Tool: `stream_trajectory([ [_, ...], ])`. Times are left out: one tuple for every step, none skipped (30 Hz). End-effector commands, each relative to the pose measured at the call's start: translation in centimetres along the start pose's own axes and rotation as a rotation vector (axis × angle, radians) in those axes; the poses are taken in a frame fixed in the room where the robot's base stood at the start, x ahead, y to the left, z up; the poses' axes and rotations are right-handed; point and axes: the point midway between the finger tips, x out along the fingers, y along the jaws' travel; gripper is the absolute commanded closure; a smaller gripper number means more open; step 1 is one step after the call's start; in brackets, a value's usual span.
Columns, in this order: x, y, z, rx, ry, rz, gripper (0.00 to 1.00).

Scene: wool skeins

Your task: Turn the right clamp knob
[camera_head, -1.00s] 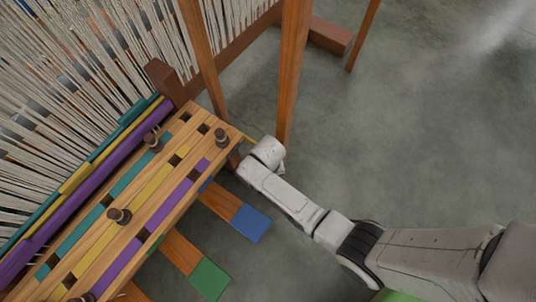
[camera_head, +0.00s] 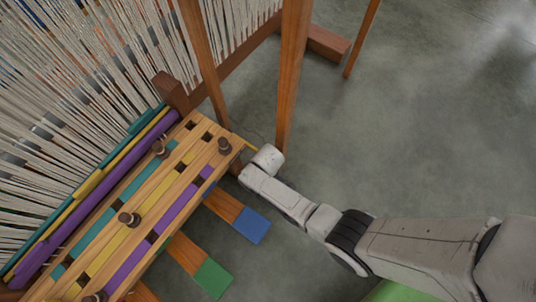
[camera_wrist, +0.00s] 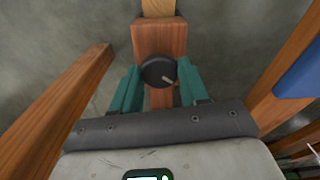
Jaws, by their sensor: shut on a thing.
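The clamp knob (camera_wrist: 158,72) is a round black knob with a pale pointer line, set on a reddish wooden block (camera_wrist: 160,38) in the wrist view. The pointer line slants toward the lower right. My gripper (camera_wrist: 159,80) has its two teal fingers on either side of the knob, shut on it. In the head view my arm reaches to the right end of the wooden loom board (camera_head: 190,165). The fingers and the knob are hidden there behind my wrist and a wooden post.
Wooden posts (camera_head: 294,75) rise close to my wrist. Pedals with blue (camera_head: 251,226) and green (camera_head: 213,279) ends stick out below the board. Several dark pegs stand on the board, and pale warp threads (camera_head: 80,90) hang behind it. The floor to the right is clear.

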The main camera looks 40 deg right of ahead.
Motion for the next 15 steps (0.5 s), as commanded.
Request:
stream_trajectory([
  [-0.18, 0.03, -0.02, -0.045, 0.0, 0.0, 0.86],
  [-0.17, 0.03, -0.01, -0.073, 0.0, 0.0, 0.86],
  [-0.14, 0.03, 0.01, -0.111, 0.0, 0.0, 0.86],
  [-0.14, 0.02, 0.01, -0.139, 0.0, 0.0, 0.86],
  [-0.14, 0.03, 0.0, -0.167, 0.0, 0.0, 0.86],
  [-0.14, 0.02, -0.01, -0.205, 0.0, 0.0, 0.86],
  [-0.14, 0.02, -0.02, -0.232, 0.0, 0.0, 0.86],
  [-0.13, 0.02, -0.02, -0.258, 0.0, 0.0, 0.86],
  [-0.12, 0.02, -0.03, -0.294, 0.0, 0.001, 0.86],
  [-0.12, 0.02, -0.05, -0.318, 0.0, 0.001, 0.86],
  [-0.12, 0.03, -0.07, -0.343, 0.001, 0.001, 0.86],
  [-0.12, 0.03, -0.07, -0.374, 0.001, 0.001, 0.86],
  [-0.11, 0.04, -0.07, -0.397, 0.001, 0.001, 0.86],
  [-0.1, 0.04, -0.06, -0.418, 0.001, 0.001, 0.86],
  [-0.08, 0.04, -0.03, -0.445, 0.0, 0.001, 0.86],
])
